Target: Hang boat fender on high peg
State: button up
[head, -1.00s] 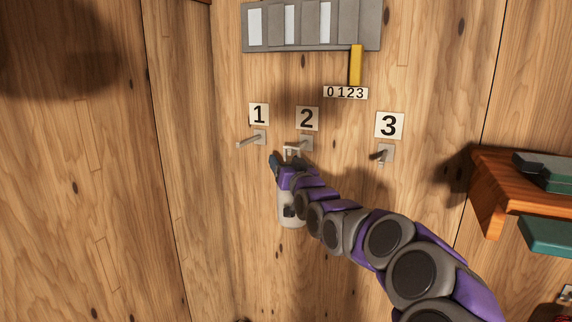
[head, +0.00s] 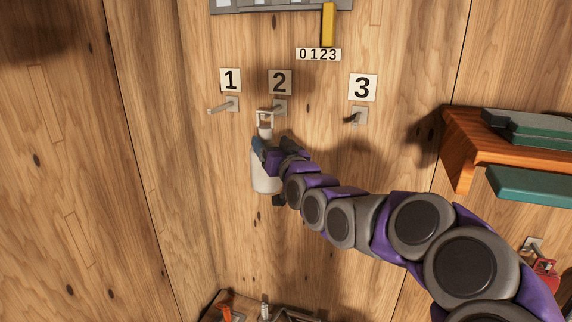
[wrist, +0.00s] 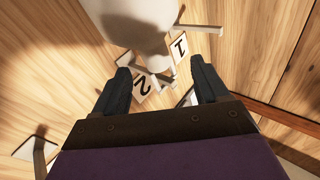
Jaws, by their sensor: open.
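The white boat fender (head: 264,178) is upright in the head view, below the peg marked 2 (head: 278,107). Its loop (head: 265,118) is at that peg and appears to hang on it; the exact contact is too small to tell. My gripper (head: 260,146) is at the fender's upper part and hides some of it. In the wrist view my gripper (wrist: 160,70) is open, with a gap between the fingers. The fender (wrist: 135,20) shows large at the top there, beyond the fingertips, and no finger is seen pressing on it.
Peg 1 (head: 222,106) is left of peg 2 and peg 3 (head: 358,117) is right; both are empty. A wooden shelf (head: 455,150) with green boxes (head: 530,130) juts out at right. Tools lie at the bottom (head: 225,312). The wall below the pegs is mostly bare.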

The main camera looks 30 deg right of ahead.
jog(key=s+f+b, duration=0.1)
jog(key=s, duration=0.7)
jog(key=s+a+f+n+g+y+b, duration=0.1)
jog(key=s+a+f+g+b, duration=0.35)
jog(key=f, duration=0.75)
jog(key=s+a+f+n+g+y+b, duration=0.15)
jog(key=s+a+f+g, duration=0.35)
jog(key=a+f, duration=0.5)
jog(key=s+f+g+b, duration=0.2)
jog(key=s+f+g, duration=0.2)
jog(key=s, duration=0.5)
jog(key=s+f+g+h+b, duration=0.1)
jog(key=s+f+g, duration=0.3)
jog(key=s+f, duration=0.4)
jog(key=s+f+g+h+b, duration=0.1)
jog(key=s+f+g+b, duration=0.3)
jog(key=s, duration=0.8)
notch_tip(320, 180, down, 2)
jog(key=shift+s+f, duration=0.1)
jog(key=shift+s, duration=0.05)
